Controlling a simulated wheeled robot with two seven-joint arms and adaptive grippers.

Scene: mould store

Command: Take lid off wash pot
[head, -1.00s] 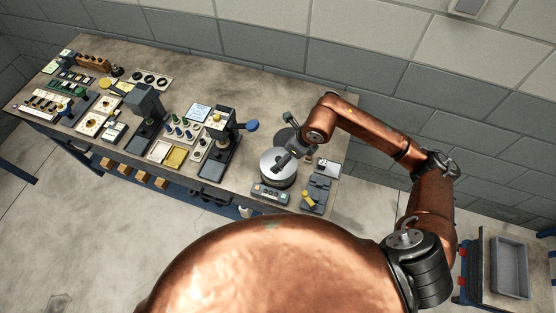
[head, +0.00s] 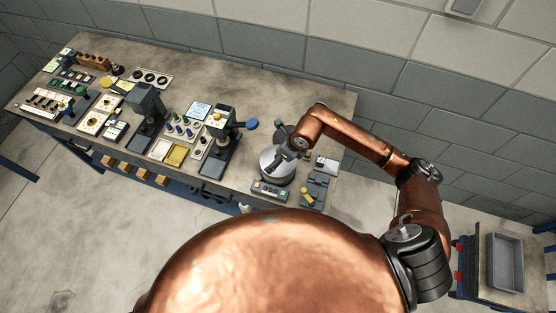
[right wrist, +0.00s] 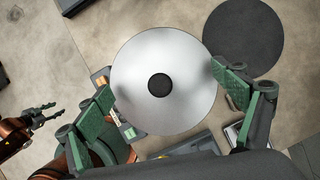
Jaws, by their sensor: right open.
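The wash pot (head: 269,174) stands near the right end of the bench. Its round silver lid (right wrist: 135,62) has a black knob (right wrist: 159,85) in the middle and covers the pot from above in the right wrist view. My right gripper (right wrist: 165,98) is open, with its green-padded fingers to either side of the lid and the knob between them. In the head view my right gripper (head: 282,160) is over the pot and partly hides it. A dark gripper on a copper arm, apparently my left one (right wrist: 45,112), shows small at the left of the right wrist view.
A dark round disc (right wrist: 245,38) lies beside the pot. A grey control box (head: 268,190) and a dark block with a yellow handle (head: 308,197) are in front and right. A dark press-like stand with a blue knob (head: 217,150) is left.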

